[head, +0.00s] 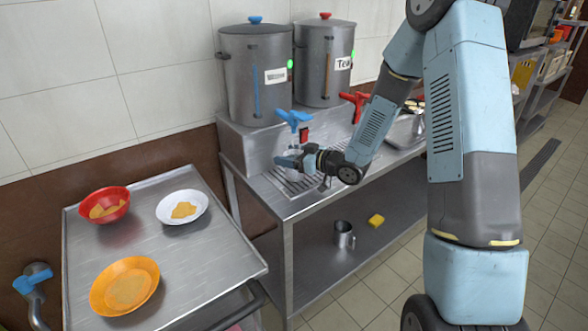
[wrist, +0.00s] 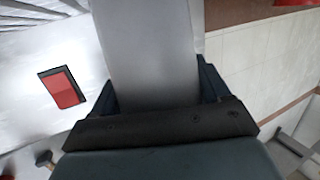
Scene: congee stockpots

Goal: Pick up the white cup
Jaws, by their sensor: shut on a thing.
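My gripper (head: 288,162) is under the blue tap (head: 293,118) of the left stockpot (head: 256,75), above the metal counter. In the wrist view my gripper (wrist: 157,88) has a dark finger on each side of a smooth pale grey-white body, which looks like the white cup (wrist: 150,45). The fingers are shut on it. In the head view only a small pale patch shows by the fingers, so most of the cup is hidden there. I cannot tell whether its base touches the drip grate (head: 295,183).
A second stockpot (head: 325,65) labelled Tea has a red tap (head: 355,103). A steel cart (head: 165,255) at left holds a red bowl (head: 104,204), a white bowl (head: 182,208) and an orange bowl (head: 124,287). A metal mug (head: 343,234) and yellow sponge (head: 376,221) sit on the lower shelf.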

